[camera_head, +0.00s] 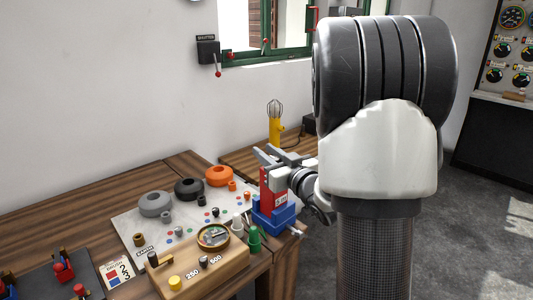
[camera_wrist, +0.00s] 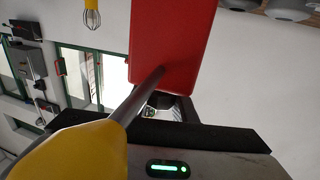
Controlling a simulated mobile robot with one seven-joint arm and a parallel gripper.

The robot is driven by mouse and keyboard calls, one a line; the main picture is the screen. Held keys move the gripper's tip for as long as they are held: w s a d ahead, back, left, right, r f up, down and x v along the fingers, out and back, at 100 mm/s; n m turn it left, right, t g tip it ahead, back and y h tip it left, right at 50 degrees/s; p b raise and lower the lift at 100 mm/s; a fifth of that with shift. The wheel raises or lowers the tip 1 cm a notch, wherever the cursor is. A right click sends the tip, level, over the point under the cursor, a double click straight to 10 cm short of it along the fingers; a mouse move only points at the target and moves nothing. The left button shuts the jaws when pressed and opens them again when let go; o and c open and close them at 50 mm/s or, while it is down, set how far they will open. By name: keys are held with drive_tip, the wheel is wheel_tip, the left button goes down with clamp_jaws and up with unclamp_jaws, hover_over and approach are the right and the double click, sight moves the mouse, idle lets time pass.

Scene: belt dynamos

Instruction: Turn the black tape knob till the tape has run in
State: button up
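On the wooden workbench (camera_head: 55,215), a black ring-shaped piece (camera_head: 188,190) lies on a pale mat. A wooden box (camera_head: 222,275) at the front carries a round glass-topped dial (camera_head: 213,236) and a black knob (camera_head: 152,260). I cannot tell for sure which black part is the tape knob, and no tape shows clearly. My gripper (camera_head: 272,153) looks open, beside and above a red block (camera_head: 273,190) in a blue vise (camera_head: 273,218). In the wrist view, a red panel (camera_wrist: 172,40) is ahead, with a yellow handle (camera_wrist: 75,155) and metal shaft crossing close to the camera.
A grey ring (camera_head: 155,204) and an orange ring (camera_head: 219,175) flank the black one. A yellow knob (camera_head: 175,283) is on the wooden box. A green cup (camera_head: 255,239) stands near the vise. The wall shutter switch (camera_head: 208,50) is at the back.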

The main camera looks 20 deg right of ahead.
drive_tip(key=shift+y, duration=0.3)
drive_tip(key=shift+s+a+n+g+y+p, duration=0.35)
drive_tip(key=shift+a+n+g+y+p, duration=0.25)
drive_tip(key=shift+n+g+y, duration=1.35)
drive_tip(key=shift+s+a+n+g+y+p, duration=0.35)
drive_tip(key=shift+n+g+y+p, duration=0.3)
drive_tip(key=shift+n+g+y, duration=1.3)
drive_tip(key=shift+s+a+n+g+y+p, duration=0.5)
drive_tip(key=shift+n+g+y, duration=0.85)
drive_tip(key=shift+y, duration=1.15)
drive_tip(key=shift+w+n, duration=0.15)
drive_tip(key=shift+n, duration=0.2)
drive_tip(key=o, duration=1)
drive_tip(key=shift+a, duration=0.1)
drive_tip(key=shift+o, duration=0.2)
drive_tip(key=shift+d+t, duration=0.2)
drive_tip(key=shift+t, duration=0.05)
